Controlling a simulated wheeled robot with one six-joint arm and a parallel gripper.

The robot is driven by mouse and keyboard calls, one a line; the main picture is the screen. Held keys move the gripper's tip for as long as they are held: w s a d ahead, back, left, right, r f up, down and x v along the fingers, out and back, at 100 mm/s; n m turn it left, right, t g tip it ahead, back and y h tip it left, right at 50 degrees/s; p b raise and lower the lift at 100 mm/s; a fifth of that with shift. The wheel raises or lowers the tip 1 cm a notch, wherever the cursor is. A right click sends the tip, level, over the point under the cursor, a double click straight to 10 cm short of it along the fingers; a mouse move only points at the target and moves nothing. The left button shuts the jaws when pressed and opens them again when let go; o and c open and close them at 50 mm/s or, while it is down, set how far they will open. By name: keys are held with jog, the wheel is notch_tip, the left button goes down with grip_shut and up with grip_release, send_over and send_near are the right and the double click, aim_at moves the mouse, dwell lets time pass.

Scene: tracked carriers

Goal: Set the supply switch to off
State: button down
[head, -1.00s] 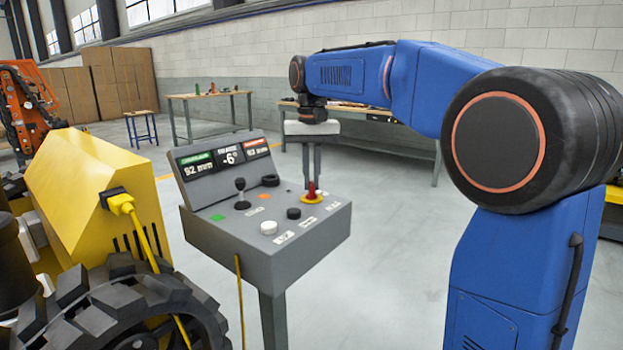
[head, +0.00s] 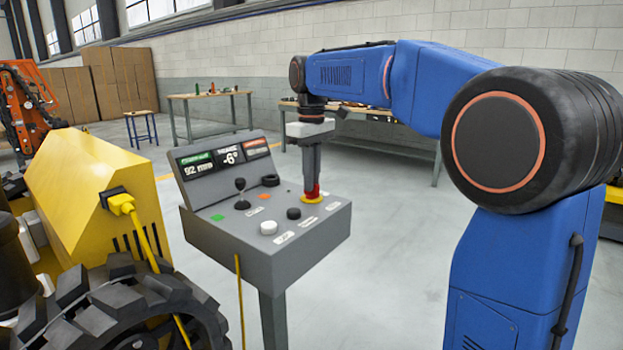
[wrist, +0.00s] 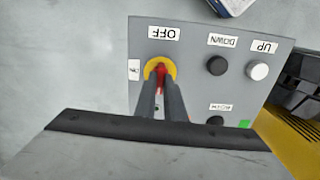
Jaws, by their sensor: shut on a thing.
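The supply switch is a red handle (wrist: 161,69) on a yellow round plate (head: 312,198), at the right part of the grey control box. In the wrist view an OFF label (wrist: 164,33) lies above the plate and a small label (wrist: 134,69), seemingly ON, lies to its left. My gripper (head: 312,187) points down from above and is shut on the red handle; its two fingers also show in the wrist view (wrist: 161,84). The fingers hide much of the handle, so I cannot tell clearly which label it points to.
The grey box (head: 235,240) also carries a black joystick (head: 241,195), a white button (head: 268,227), a black button (head: 293,213) and lit displays (head: 228,155). A yellow tracked machine (head: 100,190) stands close on the left. Floor to the right of the box is clear.

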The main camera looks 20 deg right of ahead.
jog(key=shift+n, duration=0.3)
jog(key=c, duration=1.8)
grip_release()
jog(key=shift+c, duration=0.2)
jog(key=shift+r, duration=0.15)
notch_tip(320, 180, up, 17)
jog(key=shift+r, duration=0.1)
jog(key=s+d+f+m+t, duration=0.2)
jog(key=s+d+f+m, duration=0.1)
jog(key=s+f, duration=1.3)
jog(key=s+d+f+m+t, duration=0.2)
jog(key=s+d+f+m, duration=0.2)
jog(key=s+f, duration=1.3)
notch_tip(320, 180, down, 4)
jog(key=shift+s+f+t, duration=0.2)
jog(key=shift+f+t, duration=0.05)
jog(key=shift+t, duration=0.15)
